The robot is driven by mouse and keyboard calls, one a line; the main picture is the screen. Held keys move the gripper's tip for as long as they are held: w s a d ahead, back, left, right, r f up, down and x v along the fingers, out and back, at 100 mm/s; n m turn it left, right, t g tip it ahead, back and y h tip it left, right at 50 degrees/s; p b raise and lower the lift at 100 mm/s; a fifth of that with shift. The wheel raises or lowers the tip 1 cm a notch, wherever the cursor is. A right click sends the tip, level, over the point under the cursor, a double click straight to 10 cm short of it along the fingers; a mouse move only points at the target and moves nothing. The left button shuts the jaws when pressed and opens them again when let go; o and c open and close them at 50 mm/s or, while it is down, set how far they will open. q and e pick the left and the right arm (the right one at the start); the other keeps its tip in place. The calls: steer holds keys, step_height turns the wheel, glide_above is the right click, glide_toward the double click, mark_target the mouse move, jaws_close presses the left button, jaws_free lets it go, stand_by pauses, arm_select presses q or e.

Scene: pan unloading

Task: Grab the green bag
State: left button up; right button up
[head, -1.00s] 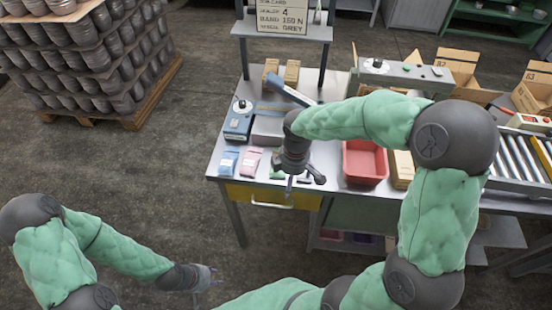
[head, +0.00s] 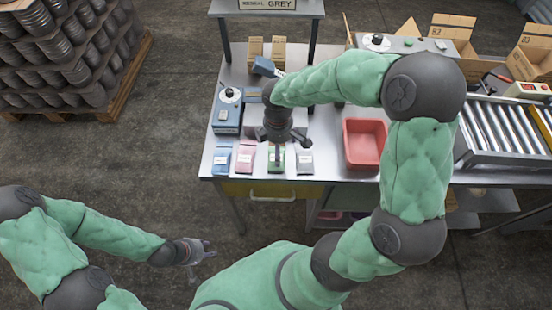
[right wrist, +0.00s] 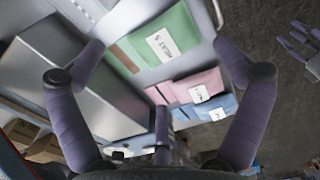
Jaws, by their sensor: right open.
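The green bag (head: 276,164) with a white label lies on the metal table near its front edge, between the pink and grey bags. In the right wrist view the green bag (right wrist: 160,44) lies beyond my spread fingers, partly in line with the gap between them. My right gripper (head: 279,147) is open and empty, just above the green bag, and hides part of it in the head view. Its fingers (right wrist: 160,62) frame the bag from a short distance. My left gripper (head: 203,258) is open and empty, low in front of the table.
A blue bag (head: 221,161), pink bag (head: 244,160) and grey bag (head: 304,163) lie in the same row. A red bin (head: 365,144) stands to the right. A blue scale-like device (head: 228,112) stands behind the bags. A roller conveyor (head: 505,125) is at the far right.

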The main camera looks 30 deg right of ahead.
mark_target(271, 167)
steer(key=shift+a+f+b, duration=0.15)
steer(key=shift+f+b, duration=0.3)
steer(key=shift+f, duration=0.9)
steer(key=shift+a+f+b, duration=0.1)
steer(key=shift+f+b, duration=0.3)
steer(key=shift+f, duration=0.9)
steer(key=shift+s, duration=0.1)
steer(key=c, duration=1.3)
